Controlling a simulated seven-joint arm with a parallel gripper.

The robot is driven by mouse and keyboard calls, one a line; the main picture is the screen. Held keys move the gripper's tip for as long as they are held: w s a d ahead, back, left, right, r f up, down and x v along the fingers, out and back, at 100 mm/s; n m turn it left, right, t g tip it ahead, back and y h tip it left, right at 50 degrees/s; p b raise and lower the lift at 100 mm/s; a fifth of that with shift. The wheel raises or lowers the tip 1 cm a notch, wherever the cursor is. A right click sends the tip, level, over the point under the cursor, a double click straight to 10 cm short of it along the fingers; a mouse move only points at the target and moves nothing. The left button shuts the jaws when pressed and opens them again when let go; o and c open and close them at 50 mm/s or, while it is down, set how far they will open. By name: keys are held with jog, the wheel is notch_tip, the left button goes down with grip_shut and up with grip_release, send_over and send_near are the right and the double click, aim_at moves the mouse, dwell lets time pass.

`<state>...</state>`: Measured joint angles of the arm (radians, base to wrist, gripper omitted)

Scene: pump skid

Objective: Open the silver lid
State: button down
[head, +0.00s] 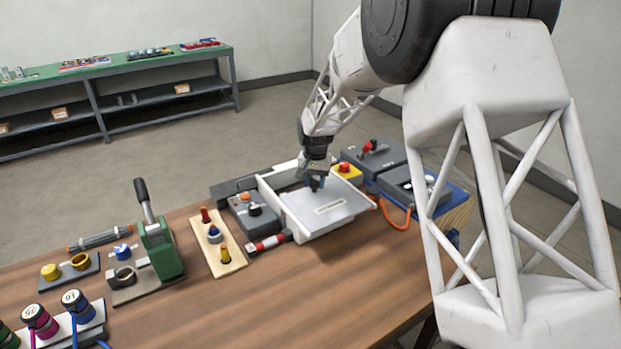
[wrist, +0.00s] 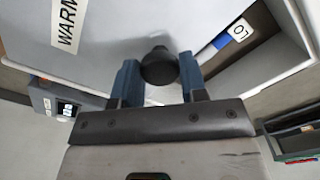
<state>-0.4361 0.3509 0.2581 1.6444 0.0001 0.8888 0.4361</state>
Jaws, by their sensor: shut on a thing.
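The silver lid (head: 322,209) is a flat grey panel with a white label, set between the pale side walls of a box on the wooden table. It also fills the upper part of the wrist view (wrist: 110,40), where part of its warning label shows. A round black knob (wrist: 158,66) stands on the lid. My gripper (head: 316,187) reaches down to the lid's far part. In the wrist view its two blue fingers (wrist: 159,80) are on both sides of the knob, shut on it. I cannot tell whether the lid is slightly raised.
Left of the box are a grey unit with a black knob (head: 253,210) and a board with several plugs (head: 220,245). A yellow box with a red button (head: 346,172) and grey units (head: 372,158) stand behind and right. An orange cable (head: 400,224) lies at right.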

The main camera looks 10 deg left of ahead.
jog(key=shift+s+d, duration=0.1)
jog(key=c, duration=0.7)
grip_release()
jog(key=shift+o, duration=0.2)
jog(key=shift+r, duration=0.1)
jog(key=shift+r, duration=3.85)
